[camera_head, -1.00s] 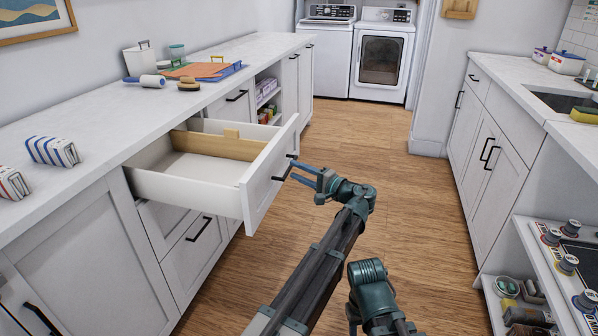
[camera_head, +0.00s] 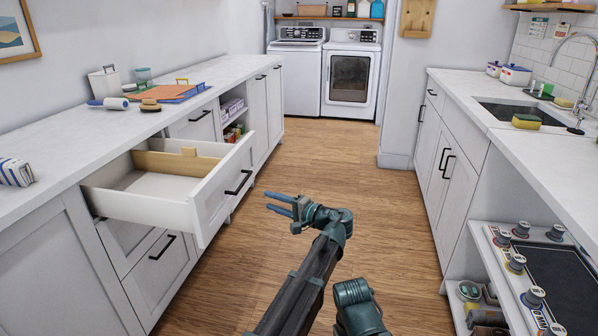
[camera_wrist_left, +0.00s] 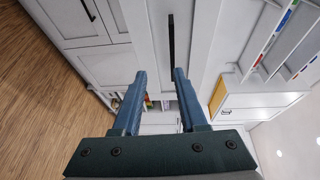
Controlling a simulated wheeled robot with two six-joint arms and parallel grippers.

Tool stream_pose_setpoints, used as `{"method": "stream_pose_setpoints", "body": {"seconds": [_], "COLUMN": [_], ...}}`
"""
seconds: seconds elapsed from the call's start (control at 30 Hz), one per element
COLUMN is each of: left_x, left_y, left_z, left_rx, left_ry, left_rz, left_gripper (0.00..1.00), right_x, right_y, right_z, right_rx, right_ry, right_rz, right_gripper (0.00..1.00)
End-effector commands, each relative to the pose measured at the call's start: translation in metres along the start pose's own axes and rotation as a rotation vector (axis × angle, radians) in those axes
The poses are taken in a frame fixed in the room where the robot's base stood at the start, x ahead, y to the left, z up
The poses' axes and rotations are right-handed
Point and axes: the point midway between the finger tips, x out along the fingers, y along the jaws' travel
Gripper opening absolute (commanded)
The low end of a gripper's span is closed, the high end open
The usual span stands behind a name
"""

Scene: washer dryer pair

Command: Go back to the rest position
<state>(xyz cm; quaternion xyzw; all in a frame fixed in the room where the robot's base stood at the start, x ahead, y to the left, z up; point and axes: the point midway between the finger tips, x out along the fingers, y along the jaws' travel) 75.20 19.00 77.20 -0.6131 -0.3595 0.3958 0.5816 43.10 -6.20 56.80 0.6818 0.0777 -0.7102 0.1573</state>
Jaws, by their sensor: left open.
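My left gripper (camera_head: 270,203) is open and empty above the wooden floor, to the right of the pulled-out drawer (camera_head: 207,206). The drawer's black handle (camera_head: 238,183) is clear of the fingers in the head view. In the left wrist view, my left gripper (camera_wrist_left: 160,74) shows two blue fingers spread apart with nothing between them. A dark handle bar (camera_wrist_left: 171,40) shows beyond their tips. The drawer is white and holds a wooden divider (camera_head: 178,165). Part of my right arm shows at the bottom of the head view, but its gripper is not visible.
A sink counter (camera_head: 545,165) and open shelf are on the right. The wooden floor (camera_head: 330,150) between is clear up to the washer and dryer (camera_head: 350,80).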

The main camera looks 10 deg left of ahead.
Motion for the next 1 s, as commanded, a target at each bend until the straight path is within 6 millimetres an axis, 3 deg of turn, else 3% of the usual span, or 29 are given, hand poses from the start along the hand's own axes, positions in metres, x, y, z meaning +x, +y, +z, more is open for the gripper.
{"method": "stream_pose_setpoints", "body": {"seconds": [0.2, 0.4, 0.6, 1.0], "left_x": [0.017, -0.012, -0.053, -0.12], "left_y": [0.082, 0.157, 0.192, 0.211], "left_z": [0.094, 0.167, 0.202, 0.236], "left_rx": [-0.08, -0.19, -0.277, -0.404], "left_ry": [-0.103, -0.195, -0.245, -0.286], "left_rz": [0.392, 0.817, 1.106, 1.472], "left_gripper": [0.42, 0.42, 0.42, 0.42], "right_x": [0.0, 0.0, 0.0, 0.0], "right_y": [0.0, 0.0, 0.0, 0.0], "right_z": [0.0, 0.0, 0.0, 0.0], "right_rx": [0.0, 0.0, 0.0, 0.0], "right_ry": [0.0, 0.0, 0.0, 0.0], "right_rz": [0.0, 0.0, 0.0, 0.0], "right_gripper": [0.5, 0.5, 0.5, 0.5]}}
